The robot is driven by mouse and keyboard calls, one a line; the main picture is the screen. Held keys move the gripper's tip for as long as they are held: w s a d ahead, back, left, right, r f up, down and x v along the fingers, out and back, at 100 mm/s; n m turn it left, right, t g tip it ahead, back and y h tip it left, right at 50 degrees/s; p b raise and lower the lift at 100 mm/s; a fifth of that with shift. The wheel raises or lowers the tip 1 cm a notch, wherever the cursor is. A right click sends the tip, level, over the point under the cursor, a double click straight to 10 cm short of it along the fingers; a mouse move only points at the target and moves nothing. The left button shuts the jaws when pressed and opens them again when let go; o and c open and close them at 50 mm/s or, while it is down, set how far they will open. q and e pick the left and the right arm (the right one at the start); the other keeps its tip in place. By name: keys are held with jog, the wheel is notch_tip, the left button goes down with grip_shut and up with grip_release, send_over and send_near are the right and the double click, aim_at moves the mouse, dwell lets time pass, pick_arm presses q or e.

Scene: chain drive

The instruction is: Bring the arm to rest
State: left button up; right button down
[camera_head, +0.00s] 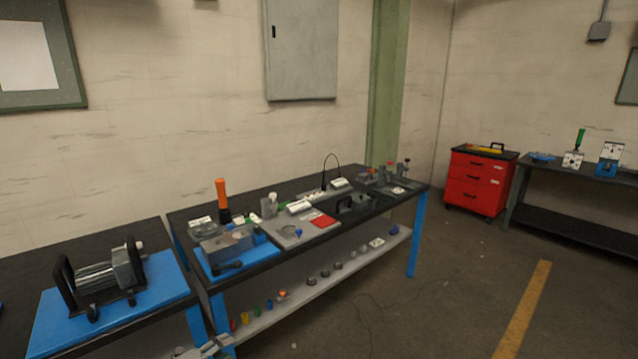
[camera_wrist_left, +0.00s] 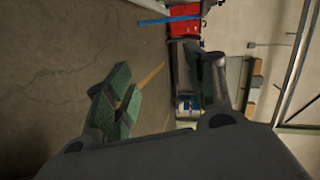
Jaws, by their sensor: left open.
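My left gripper (camera_wrist_left: 165,92) shows in the left wrist view with its two fingers spread wide apart. One finger, on the left, shows green pads; the dark other finger is on the right. Nothing is between them, and the floor lies behind. In the head view, a small grey mechanical piece (camera_head: 207,348) shows at the bottom edge, and I cannot tell whether it is part of my gripper. My right gripper is in neither view.
A workbench (camera_head: 290,262) with blue legs carries tools and fixtures. Beside it on the left, a blue plate (camera_head: 60,326) bears a roller device (camera_head: 98,277). A red drawer cabinet (camera_head: 478,182) and another bench (camera_head: 580,228) stand at right. The floor (camera_head: 450,300) at front right is clear.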

pick_arm(q)
jog(key=s+a+f+n+g+y+b, duration=0.1)
jog(key=s+a+f+n+y, duration=0.15)
jog(key=s+f+n, duration=0.55)
jog(key=s+a+f+n+y, duration=0.1)
jog(key=s+f+y, duration=0.35)
jog(key=f, duration=0.75)
jog(key=s+a+f+n+g+y+b, duration=0.1)
jog(key=s+a+f+n, duration=0.1)
jog(key=s+f+n, duration=0.5)
jog(key=s+d+f+n+g, duration=0.1)
jog(key=s+f, duration=0.5)
jog(key=s, duration=0.6)
jog(key=s+d+f+n+g+y+b, duration=0.1)
jog(key=s+d+f+n+g, duration=0.1)
jog(key=s+f, duration=0.5)
jog(key=s+d+f+n+g+y+b, duration=0.1)
jog(key=s+f+g, duration=0.4)
jog(key=s, duration=1.2)
jog(key=shift+s+d+f+n, duration=0.15)
jog(key=shift+d+f+n, duration=0.35)
jog(key=shift+f+n, duration=0.3)
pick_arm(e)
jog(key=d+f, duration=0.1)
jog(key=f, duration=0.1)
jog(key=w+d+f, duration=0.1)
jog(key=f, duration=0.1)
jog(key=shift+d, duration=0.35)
pick_arm(q)
jog(key=shift+r, duration=0.1)
